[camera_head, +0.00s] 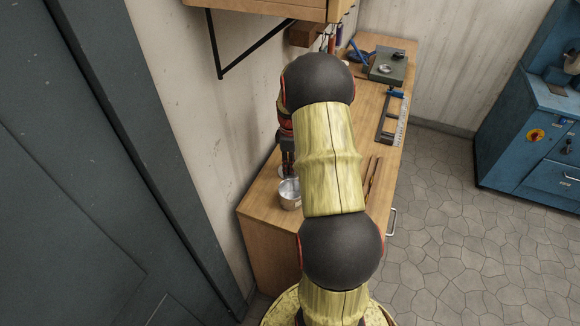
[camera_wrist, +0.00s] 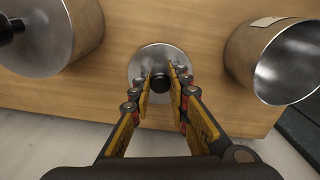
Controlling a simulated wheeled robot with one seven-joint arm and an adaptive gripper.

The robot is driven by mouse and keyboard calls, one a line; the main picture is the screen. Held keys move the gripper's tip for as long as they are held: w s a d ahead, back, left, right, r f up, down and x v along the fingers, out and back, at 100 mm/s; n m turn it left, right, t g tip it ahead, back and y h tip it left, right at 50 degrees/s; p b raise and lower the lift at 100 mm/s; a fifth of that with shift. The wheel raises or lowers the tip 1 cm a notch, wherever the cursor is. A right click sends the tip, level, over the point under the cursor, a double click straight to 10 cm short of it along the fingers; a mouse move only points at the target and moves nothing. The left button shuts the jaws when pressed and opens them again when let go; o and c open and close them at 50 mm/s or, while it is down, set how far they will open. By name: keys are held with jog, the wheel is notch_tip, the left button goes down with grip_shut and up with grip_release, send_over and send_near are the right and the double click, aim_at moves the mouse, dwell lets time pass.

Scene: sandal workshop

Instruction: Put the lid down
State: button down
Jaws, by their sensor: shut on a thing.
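The lid (camera_wrist: 148,62) is a round grey metal disc with a black knob. In the wrist view my gripper (camera_wrist: 161,80) is shut on the knob, with a finger on each side. The lid is over the wooden bench; I cannot tell whether it touches the top. In the camera_head view my gripper (camera_head: 287,168) points down near the wall side of the bench, partly hidden by my arm. An open metal pot (camera_wrist: 242,55) stands to the right of the lid in the wrist view. It also shows in the camera_head view (camera_head: 291,200).
Another metal pot (camera_wrist: 75,35) with a black knob is at left in the wrist view. The bench (camera_head: 262,205) runs along the wall, with thin sticks (camera_head: 371,178), a metal frame (camera_head: 387,120) and a grey block (camera_head: 388,67) farther back. A shelf (camera_head: 270,8) overhangs it.

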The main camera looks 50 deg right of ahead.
jog(key=shift+f, duration=0.15)
jog(key=c, duration=1.7)
grip_release()
notch_tip(320, 180, up, 8)
jog(key=shift+f+p, duration=0.1)
jog(key=shift+p, duration=0.6)
